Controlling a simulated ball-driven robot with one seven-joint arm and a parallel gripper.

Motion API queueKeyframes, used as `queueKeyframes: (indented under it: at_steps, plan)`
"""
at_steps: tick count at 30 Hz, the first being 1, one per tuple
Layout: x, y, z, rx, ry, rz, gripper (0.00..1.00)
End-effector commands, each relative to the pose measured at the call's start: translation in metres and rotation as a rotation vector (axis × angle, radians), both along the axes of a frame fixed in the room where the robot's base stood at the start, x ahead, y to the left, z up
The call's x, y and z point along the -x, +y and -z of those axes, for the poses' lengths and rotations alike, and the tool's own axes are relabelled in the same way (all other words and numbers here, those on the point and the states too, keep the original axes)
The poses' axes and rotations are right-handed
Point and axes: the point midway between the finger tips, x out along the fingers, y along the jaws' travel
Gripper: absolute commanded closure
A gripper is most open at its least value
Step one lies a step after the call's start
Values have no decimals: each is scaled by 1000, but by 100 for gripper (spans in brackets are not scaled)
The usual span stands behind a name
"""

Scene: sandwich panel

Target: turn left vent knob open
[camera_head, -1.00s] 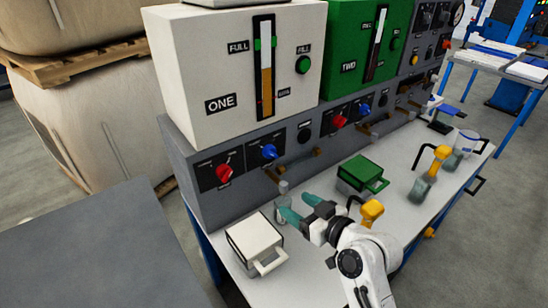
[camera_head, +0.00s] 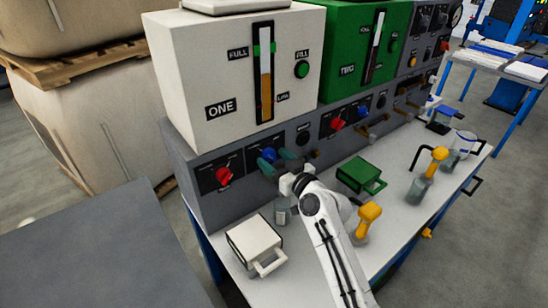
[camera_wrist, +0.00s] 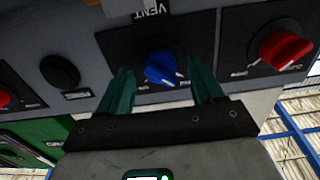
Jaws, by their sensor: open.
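The left vent knob is blue (camera_head: 269,154) and sits on the grey panel below the white box marked ONE. In the wrist view the blue knob (camera_wrist: 160,68) is under an upside-down VENT label, with a white pointer mark low on its face. My gripper (camera_head: 277,160) is open in front of the panel at this knob. In the wrist view its two green fingers (camera_wrist: 163,80) stand on either side of the knob, with a gap on both sides. I cannot tell how deep the fingertips reach past the knob.
A red knob (camera_head: 223,175) is left of the vent knob; a black round part (camera_head: 304,135) is to its right. A glass jar (camera_head: 282,210), a white handled container (camera_head: 255,243) and a green one (camera_head: 361,175) stand on the bench. Another red knob (camera_head: 337,124) is farther right.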

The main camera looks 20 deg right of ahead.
Motion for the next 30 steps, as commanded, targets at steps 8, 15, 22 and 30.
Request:
queueKeyframes:
  at_steps: [8,15,22,30]
  plan:
    - [-8,3,0,0,1,0,34]
    - [-8,3,0,0,1,0,42]
    - [-7,3,0,0,1,0,64]
    - [-7,2,0,0,1,0,89]
